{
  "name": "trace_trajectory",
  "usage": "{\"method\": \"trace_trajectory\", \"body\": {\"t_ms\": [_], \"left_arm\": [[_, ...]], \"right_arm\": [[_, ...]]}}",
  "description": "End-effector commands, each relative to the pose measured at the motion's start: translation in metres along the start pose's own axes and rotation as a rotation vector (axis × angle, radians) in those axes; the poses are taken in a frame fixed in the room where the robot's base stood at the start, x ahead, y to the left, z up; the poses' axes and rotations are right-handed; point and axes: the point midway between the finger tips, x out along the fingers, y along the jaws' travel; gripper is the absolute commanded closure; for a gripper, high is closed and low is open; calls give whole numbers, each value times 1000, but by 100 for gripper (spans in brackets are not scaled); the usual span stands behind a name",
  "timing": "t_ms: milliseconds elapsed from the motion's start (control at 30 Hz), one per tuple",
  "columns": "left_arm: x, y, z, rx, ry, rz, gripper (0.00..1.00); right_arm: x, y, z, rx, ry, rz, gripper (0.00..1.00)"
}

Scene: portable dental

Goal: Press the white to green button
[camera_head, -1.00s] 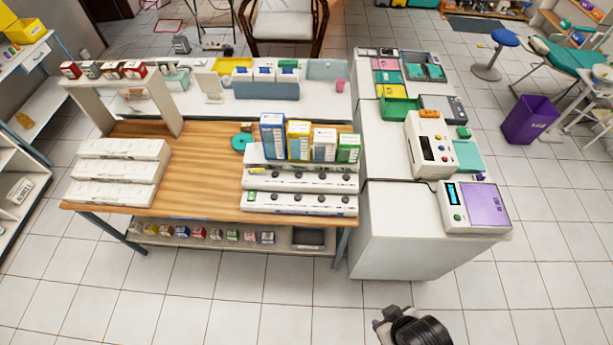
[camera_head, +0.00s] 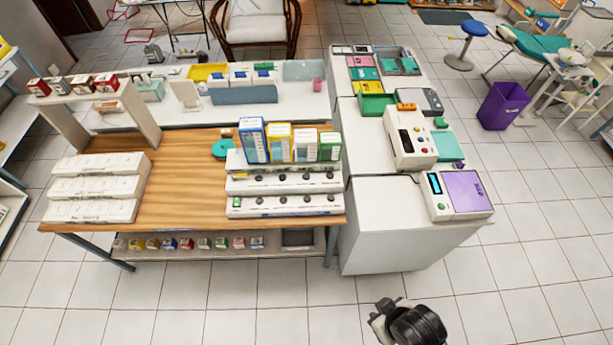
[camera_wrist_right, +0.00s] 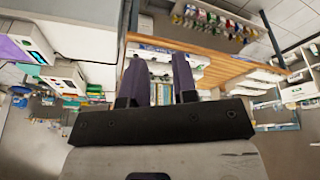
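A white device with a purple lid (camera_head: 466,190) and a small blue-lit display stands on the near end of the white counter at the right in the head view. Which button the task means is not certain. My right gripper (camera_head: 381,313) is at the bottom of the head view, well in front of the counter and apart from the device. In the right wrist view its two fingers (camera_wrist_right: 157,78) are apart with nothing between them. My left gripper is not in view.
Another white device (camera_head: 408,137) with coloured buttons stands behind the first. The white counter (camera_head: 385,215) adjoins a wooden table (camera_head: 185,180) holding boxes and power-strip-like units. A purple bin (camera_head: 503,105) stands right of the counter. The tiled floor in front is clear.

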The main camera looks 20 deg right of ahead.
Motion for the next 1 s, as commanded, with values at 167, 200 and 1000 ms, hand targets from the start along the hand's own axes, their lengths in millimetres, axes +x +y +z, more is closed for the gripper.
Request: {"method": "trace_trajectory", "body": {"t_ms": [167, 200, 1000], "left_arm": [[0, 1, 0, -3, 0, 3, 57], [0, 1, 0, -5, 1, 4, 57], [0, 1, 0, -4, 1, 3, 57]], "right_arm": [[0, -1, 0, 4, 1, -3, 91], [0, -1, 0, 5, 1, -4, 95], [0, 0, 0, -1, 0, 1, 100]]}}
